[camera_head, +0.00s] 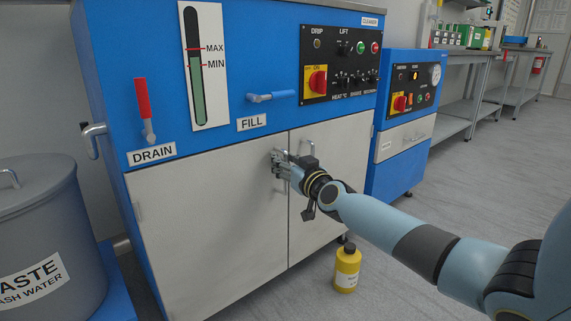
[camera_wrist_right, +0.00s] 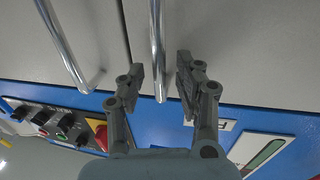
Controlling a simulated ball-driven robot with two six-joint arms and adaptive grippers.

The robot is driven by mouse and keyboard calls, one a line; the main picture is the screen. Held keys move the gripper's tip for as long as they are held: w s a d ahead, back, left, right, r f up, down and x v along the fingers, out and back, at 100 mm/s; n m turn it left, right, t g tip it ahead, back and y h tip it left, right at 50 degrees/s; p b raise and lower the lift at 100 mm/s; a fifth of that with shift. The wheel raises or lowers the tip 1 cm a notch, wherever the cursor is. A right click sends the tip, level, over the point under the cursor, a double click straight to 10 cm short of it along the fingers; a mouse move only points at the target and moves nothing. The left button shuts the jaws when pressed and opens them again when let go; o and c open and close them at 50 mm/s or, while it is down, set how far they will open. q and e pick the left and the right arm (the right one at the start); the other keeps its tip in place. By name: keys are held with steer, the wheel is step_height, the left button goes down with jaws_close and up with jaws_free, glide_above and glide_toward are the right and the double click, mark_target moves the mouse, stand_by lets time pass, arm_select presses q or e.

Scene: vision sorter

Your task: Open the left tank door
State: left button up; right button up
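The left tank door (camera_head: 205,225) is a pale grey panel on the front of the blue cleaner cabinet. It is shut, flush with the right door (camera_head: 335,145). My right gripper (camera_head: 278,163) is at the left door's upright metal handle, which it mostly hides in the head view. In the right wrist view, that handle (camera_wrist_right: 157,40) lies between the open fingers of my right gripper (camera_wrist_right: 160,80), with a gap visible on both sides. The right door's handle (camera_wrist_right: 65,45) is left of the fingers there. My left gripper is not in view.
A yellow bottle (camera_head: 347,269) stands on the floor before the right door. A grey waste bin (camera_head: 40,220) stands at the left on a blue base (camera_head: 118,295). A smaller blue machine (camera_head: 408,130) is at the right. Floor beyond it is clear.

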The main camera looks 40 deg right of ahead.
steer(key=shift+c, duration=0.2)
jaws_close()
steer(key=shift+s, duration=0.1)
